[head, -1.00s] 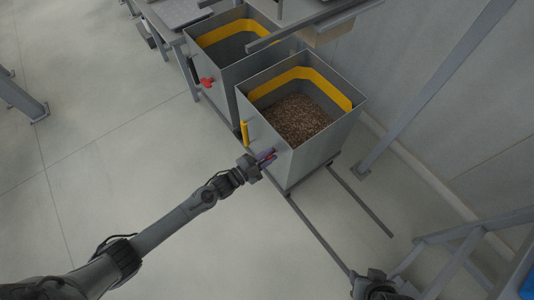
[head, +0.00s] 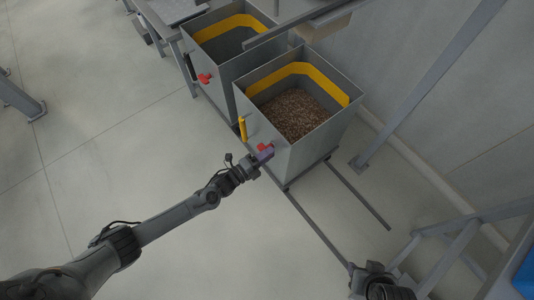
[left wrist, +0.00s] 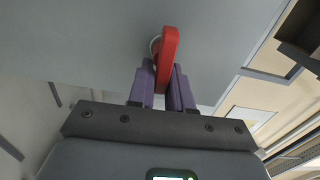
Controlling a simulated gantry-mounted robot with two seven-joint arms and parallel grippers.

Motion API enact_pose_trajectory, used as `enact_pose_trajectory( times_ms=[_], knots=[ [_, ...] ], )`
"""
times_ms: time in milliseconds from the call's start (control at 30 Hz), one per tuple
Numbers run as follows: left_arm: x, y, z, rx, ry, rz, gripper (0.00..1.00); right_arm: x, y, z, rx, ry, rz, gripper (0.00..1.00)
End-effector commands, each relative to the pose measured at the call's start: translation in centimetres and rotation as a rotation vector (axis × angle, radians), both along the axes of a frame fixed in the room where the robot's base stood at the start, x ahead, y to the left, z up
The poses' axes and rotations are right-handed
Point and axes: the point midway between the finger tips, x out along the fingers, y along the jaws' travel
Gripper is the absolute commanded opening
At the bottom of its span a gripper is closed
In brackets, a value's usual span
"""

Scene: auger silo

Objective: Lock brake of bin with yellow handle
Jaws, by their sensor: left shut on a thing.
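The bin with the yellow handle (head: 243,128) is the nearer grey bin (head: 310,157). It holds brown granules (head: 297,115) and has a yellow band inside its rim. A red brake lever (head: 263,147) sits on its front side, right of the handle. My left gripper (head: 262,154) is at this lever. In the left wrist view, the left gripper's purple fingers (left wrist: 162,88) are shut on the red lever (left wrist: 166,55), which stands close to the bin's grey wall (left wrist: 100,40). My right gripper is not clearly visible; only part of that arm shows at the bottom right.
A second grey bin (head: 232,67) with a red lever (head: 204,78) stands behind to the left. Rails (head: 318,228) run on the floor from under the near bin. A slanted post (head: 430,95) and a stair frame (head: 460,232) are at the right.

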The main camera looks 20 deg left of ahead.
Motion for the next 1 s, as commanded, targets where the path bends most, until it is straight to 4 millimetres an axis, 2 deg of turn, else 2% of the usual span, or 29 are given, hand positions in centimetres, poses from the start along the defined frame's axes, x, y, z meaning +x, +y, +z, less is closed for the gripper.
enact_pose_trajectory(
  times_ms=[600, 633, 733, 1000],
  knots=[
    [-0.05, 0.2, -0.38, 0.037, -0.014, 0.003, 0.0, -0.02, -0.25, -0.04, -0.011, 0.0, 0.007, 0.43],
    [-0.05, 0.2, -0.38, 0.037, -0.014, 0.003, 0.24, -0.02, -0.25, -0.04, -0.011, -0.001, 0.007, 0.43],
    [-0.04, 0.17, -0.32, 0.037, -0.015, 0.002, 0.38, -0.02, -0.25, -0.04, -0.01, -0.001, 0.006, 0.43],
    [-0.03, 0.09, -0.15, 0.034, -0.018, 0.001, 0.38, -0.02, -0.17, 0.01, -0.008, 0.0, 0.005, 0.43]
  ],
)
